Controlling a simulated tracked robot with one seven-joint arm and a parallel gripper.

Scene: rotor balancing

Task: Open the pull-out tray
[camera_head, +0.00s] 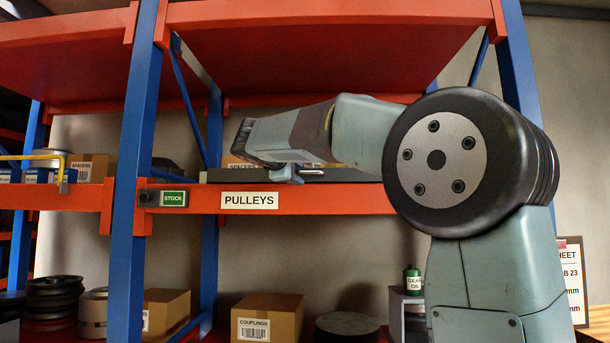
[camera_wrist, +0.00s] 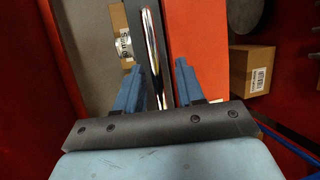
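The pull-out tray (camera_head: 345,174) is a dark, low tray on the orange shelf marked PULLEYS. Part of its bright metal handle (camera_head: 312,171) shows in the head view beside my gripper (camera_head: 287,175). In the wrist view the handle (camera_wrist: 152,40) is a shiny bar running between the two blue fingers of my gripper (camera_wrist: 160,64). The fingers are apart, one on each side of the bar, with a visible gap on the right. Contact on the left side cannot be told. My wrist and forearm hide part of the tray in the head view.
The orange shelf beam (camera_head: 330,201) runs below the tray, with a blue upright (camera_head: 137,130) to the left. A spacers box (camera_head: 232,161) stands behind my gripper. An orange upper shelf (camera_head: 330,45) hangs above. A couplings box (camera_head: 267,317) stands on the lower shelf.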

